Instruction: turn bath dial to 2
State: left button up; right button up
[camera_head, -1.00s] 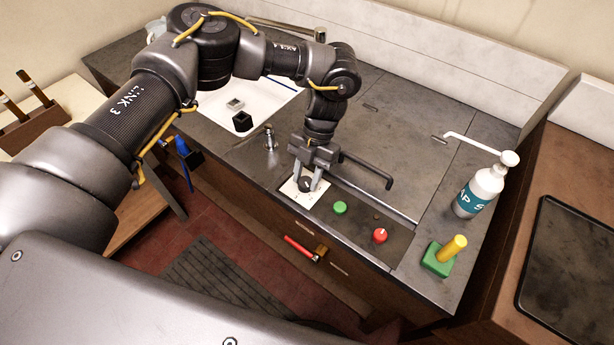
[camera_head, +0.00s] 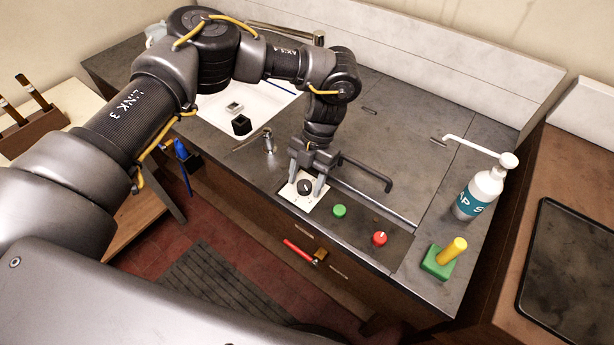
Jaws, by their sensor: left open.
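The bath dial is a round black knob (camera_head: 305,187) on a white square plate (camera_head: 301,201) near the front edge of the grey counter. A light pointer mark shows on the knob, but the plate's numbers are too small to read. My left gripper (camera_head: 306,181) is above the plate, pointing down. Its fingers are open, one to each side of the knob, with visible gaps between them and the knob. I cannot tell exactly how high the fingertips are above the plate. My right gripper does not show.
A green button (camera_head: 339,211) and a red knob (camera_head: 379,238) sit right of the plate. A black bar handle (camera_head: 370,174) runs behind. A soap bottle (camera_head: 480,193) and a green block with a yellow peg (camera_head: 443,260) stand farther right. A white basin (camera_head: 262,104) lies behind left.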

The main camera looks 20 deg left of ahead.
pick_arm(q)
jog(key=b+v, duration=0.2)
jog(key=v, duration=0.8)
jog(key=shift+r, duration=0.4)
jog(key=shift+w, duration=0.1)
